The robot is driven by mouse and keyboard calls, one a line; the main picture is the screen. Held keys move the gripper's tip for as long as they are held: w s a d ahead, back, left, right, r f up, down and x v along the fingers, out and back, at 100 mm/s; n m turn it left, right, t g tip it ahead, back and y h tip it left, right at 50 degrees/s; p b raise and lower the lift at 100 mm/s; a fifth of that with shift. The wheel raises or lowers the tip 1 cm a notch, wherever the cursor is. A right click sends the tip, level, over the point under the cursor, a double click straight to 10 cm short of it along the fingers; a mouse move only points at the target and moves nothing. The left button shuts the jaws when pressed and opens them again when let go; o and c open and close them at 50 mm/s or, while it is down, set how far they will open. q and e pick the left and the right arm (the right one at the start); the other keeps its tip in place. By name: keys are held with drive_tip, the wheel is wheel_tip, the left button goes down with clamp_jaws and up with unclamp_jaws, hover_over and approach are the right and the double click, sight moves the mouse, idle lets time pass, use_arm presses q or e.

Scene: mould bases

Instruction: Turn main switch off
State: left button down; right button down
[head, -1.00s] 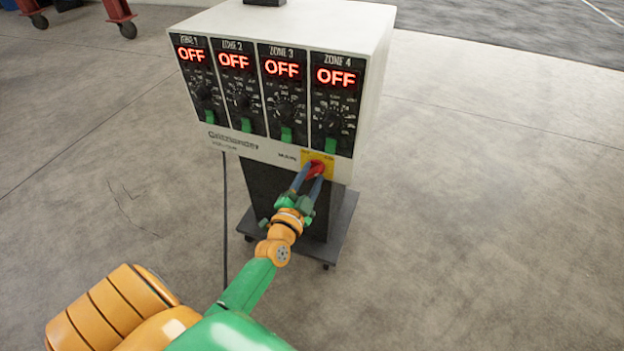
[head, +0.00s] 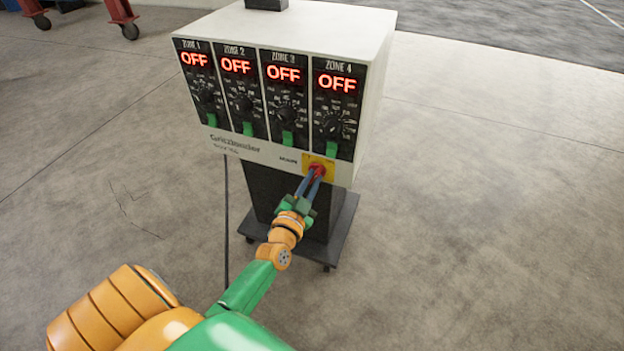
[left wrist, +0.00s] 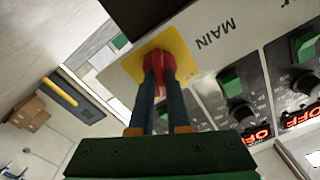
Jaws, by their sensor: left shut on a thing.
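The main switch (head: 317,168) is a red rotary knob on a yellow plate (head: 331,163), low on the right of the controller's front panel. It also shows in the left wrist view (left wrist: 159,62), beside the word MAIN. My left gripper (head: 314,178) reaches it from below and in front, and its two blue-grey fingers are shut on the red knob. The fingers hide part of the knob, so I cannot read its exact position. The four zone displays on the controller (head: 300,25) all show OFF in lit red. My right gripper is not in view.
Each zone panel has a black dial and a green switch (head: 331,148). The controller stands on a dark wheeled pedestal (head: 345,225), with a cable (head: 226,210) hanging at its left. Red wheeled carts (head: 120,12) are at the back left. The concrete floor around is clear.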

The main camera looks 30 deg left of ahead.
use_arm(q)
drive_tip(key=n, duration=0.3)
drive_tip(key=shift+n+p, duration=0.3)
drive_tip(key=n, duration=1)
drive_tip(key=shift+a+n, duration=0.2)
drive_tip(key=shift+n, duration=0.1)
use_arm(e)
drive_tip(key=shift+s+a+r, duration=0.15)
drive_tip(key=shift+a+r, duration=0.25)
use_arm(q)
drive_tip(key=shift+n, duration=0.3)
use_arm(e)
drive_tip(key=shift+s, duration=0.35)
